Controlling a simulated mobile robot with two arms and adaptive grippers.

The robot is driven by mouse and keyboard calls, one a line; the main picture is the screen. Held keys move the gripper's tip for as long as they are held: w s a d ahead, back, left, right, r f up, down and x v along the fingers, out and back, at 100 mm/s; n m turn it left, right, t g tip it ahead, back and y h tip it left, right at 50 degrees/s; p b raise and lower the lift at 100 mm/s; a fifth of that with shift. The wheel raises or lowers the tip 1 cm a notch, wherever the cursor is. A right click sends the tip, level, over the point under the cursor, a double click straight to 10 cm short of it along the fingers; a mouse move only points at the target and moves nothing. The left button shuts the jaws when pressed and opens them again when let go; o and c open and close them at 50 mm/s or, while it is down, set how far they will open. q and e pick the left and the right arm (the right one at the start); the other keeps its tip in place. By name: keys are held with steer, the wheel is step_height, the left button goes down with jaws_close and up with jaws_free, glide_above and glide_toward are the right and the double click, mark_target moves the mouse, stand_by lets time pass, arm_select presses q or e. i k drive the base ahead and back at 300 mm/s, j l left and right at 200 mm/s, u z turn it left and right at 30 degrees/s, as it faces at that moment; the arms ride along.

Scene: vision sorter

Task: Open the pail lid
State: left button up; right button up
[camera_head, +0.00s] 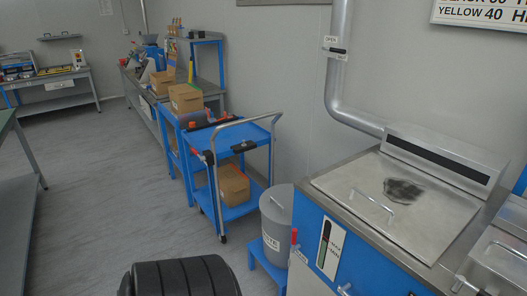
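A grey cylindrical pail (271,232) with a label on its side stands on a low blue stand (263,263), between the blue cart and the blue machine. Its grey lid (271,203) lies on top with a small bar handle (277,202) and looks shut. The right side of the pail is partly hidden by the machine. Neither of my grippers shows in this view.
A blue machine (310,232) with a steel top and a broad handled cover (395,195) stands right of the pail. Grey floor (90,220) at left is clear.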

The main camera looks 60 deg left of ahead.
mark_target(291, 199)
steer(key=u, duration=1.85)
